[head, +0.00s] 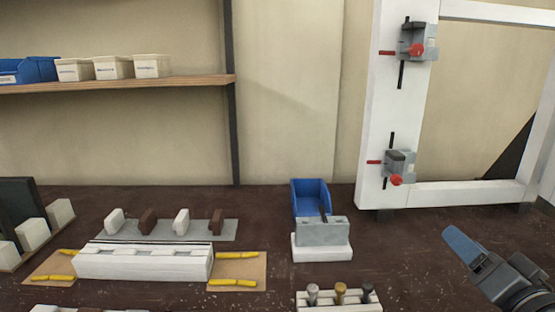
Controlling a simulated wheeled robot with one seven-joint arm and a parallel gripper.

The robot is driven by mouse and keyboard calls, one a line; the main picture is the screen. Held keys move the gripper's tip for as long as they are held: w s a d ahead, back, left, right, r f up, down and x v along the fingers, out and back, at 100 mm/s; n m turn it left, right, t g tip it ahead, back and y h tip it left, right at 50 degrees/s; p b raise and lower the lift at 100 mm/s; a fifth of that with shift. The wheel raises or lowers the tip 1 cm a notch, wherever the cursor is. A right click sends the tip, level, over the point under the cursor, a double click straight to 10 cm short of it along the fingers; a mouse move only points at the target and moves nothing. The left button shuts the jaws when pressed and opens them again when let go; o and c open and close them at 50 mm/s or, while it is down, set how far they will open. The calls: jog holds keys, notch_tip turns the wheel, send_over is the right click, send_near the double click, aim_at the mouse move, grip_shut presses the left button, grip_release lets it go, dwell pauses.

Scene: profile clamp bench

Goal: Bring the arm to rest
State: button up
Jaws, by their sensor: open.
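My gripper (464,248) shows at the lower right, above the dark bench top (400,255). It is seen from the side, with a blue finger pointing up and left from a dark body. It is open. No object shows in it, and it touches nothing that I can see. The rest of my arm runs out of the picture at the bottom right.
A white frame (373,125) with two red-handled clamps (420,45) (399,165) stands behind my gripper. A blue bin (311,196), a grey block (323,231) and a tool holder (335,304) are left of it. A white profile (145,264) lies further left. Bench between is clear.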

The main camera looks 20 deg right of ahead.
jog(key=shift+n+g+y, duration=0.3)
jog(key=shift+n+g, duration=0.2)
jog(key=shift+n, duration=0.4)
jog(key=s+a+f, duration=0.1)
jog(key=f, duration=0.1)
jog(key=s+a+f, duration=0.4)
jog(key=shift+a+f, duration=0.25)
jog(key=shift+f, duration=0.1)
jog(key=s+a+f+n+y, duration=0.1)
jog(key=s+a+n, duration=0.1)
jog(key=s+a, duration=0.3)
jog(key=s+a+f+n+g+y, duration=0.1)
jog(key=s+a, duration=0.4)
jog(key=s, duration=0.5)
jog(key=s+a+f+n+y, duration=0.2)
jog(key=s+a+n, duration=0.3)
jog(key=s, duration=0.3)
jog(key=shift+s+f+g, duration=0.25)
jog(key=shift+g, duration=0.15)
